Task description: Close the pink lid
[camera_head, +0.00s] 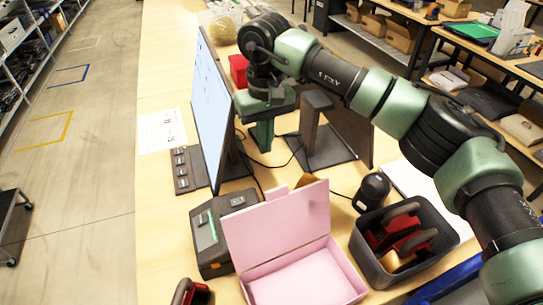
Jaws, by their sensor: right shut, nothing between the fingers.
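A pink box (308,278) sits open near the front of the wooden table. Its pink lid (277,224) stands raised at the back of the box, and the box inside looks empty. My right arm reaches in from the right across the table. My right gripper (263,138) is shut and empty, pointing down between the two monitors, well behind the lid and apart from it. My left gripper is not in view.
A monitor (209,105) stands left of the right gripper, another dark monitor (345,128) right. A dark label printer (215,240) is left of the box. A dark bin (372,262) with red tape dispensers is right, beside a black device (373,190). A red-handled tool (187,292) lies front left.

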